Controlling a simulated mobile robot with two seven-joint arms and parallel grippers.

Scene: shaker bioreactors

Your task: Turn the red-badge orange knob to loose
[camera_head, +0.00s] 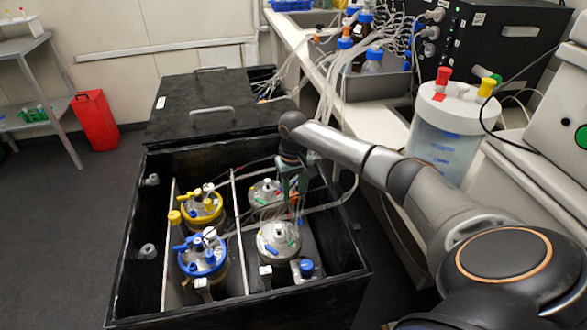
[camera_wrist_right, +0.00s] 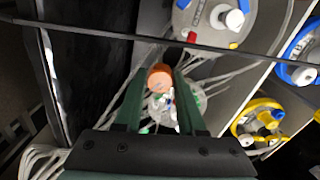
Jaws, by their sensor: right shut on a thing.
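The orange knob (camera_wrist_right: 160,77) is between the fingertips of my right gripper (camera_wrist_right: 162,80) in the right wrist view, and the gripper is shut on it. In the head view my right gripper (camera_head: 292,178) points down into the black box, with a bit of the orange knob (camera_head: 294,199) showing below it. A small red mark (camera_wrist_right: 191,37) sits on the rim of a grey vessel lid (camera_wrist_right: 212,18) beside the knob. I cannot tell whether this is the red badge. The knob's base and pointer direction are hidden. My left gripper is not in view.
The black box (camera_head: 240,318) holds a yellow-ringed vessel (camera_head: 203,209), a blue-ringed vessel (camera_head: 202,258) and two grey-lidded vessels, with tubes between them. A thin dark bar (camera_wrist_right: 110,30) crosses the wrist view. A white container (camera_head: 445,120) stands on the right bench.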

